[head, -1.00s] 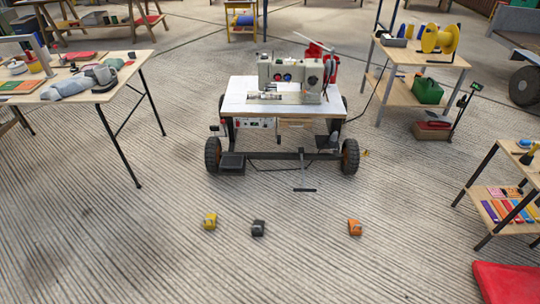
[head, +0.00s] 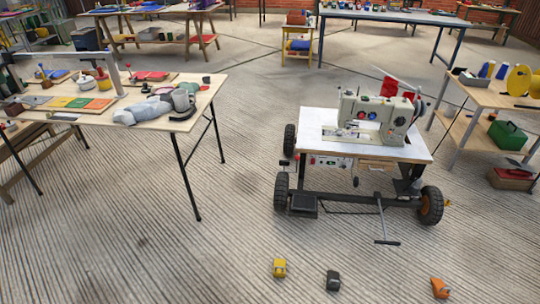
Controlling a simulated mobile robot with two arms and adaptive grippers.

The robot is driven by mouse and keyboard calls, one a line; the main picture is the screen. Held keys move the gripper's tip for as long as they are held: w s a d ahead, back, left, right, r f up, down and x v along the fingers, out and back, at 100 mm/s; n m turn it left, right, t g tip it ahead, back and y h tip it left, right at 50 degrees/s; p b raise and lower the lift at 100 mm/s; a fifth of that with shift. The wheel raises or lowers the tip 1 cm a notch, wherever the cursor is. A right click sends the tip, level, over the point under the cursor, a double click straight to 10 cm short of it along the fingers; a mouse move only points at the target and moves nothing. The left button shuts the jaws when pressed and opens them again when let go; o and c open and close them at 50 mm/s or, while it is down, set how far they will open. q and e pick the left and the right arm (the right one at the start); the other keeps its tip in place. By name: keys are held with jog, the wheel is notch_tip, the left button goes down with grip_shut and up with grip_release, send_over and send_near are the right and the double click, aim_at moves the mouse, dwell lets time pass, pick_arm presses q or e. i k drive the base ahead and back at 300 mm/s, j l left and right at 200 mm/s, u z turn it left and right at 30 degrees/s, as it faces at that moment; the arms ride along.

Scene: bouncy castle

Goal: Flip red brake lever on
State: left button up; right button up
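A wheeled cart (head: 318,120) with a white top stands right of the middle in the head view. A cream sewing machine (head: 375,113) sits on it. A dark T-shaped bar (head: 381,220) reaches from the cart's front toward the floor. Neither of my grippers is in view.
A work table (head: 190,124) with cloth and colored pieces stands at the left. Yellow (head: 280,267), dark (head: 333,280) and orange (head: 439,287) blocks lie on the floor before the cart. A shelf (head: 480,94) stands at the right. The floor between table and cart is clear.

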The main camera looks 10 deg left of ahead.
aim_at(282, 163)
jog(key=i+j, duration=0.15)
jog(key=j, duration=0.5)
jog(key=i+j+z, duration=0.15)
jog(key=j, duration=0.45)
jog(key=i+j, duration=0.1)
jog(key=j, duration=0.55)
jog(key=i+j+z, duration=0.15)
jog(key=j, duration=0.5)
jog(key=i+j+z, duration=0.1)
jog(key=i+z, duration=0.25)
jog(key=i, duration=0.15)
jog(key=i+j+z, duration=0.25)
jog(key=i+z, duration=0.15)
jog(key=i, duration=0.15)
jog(key=i+j+z, duration=0.35)
jog(key=i, duration=0.1)
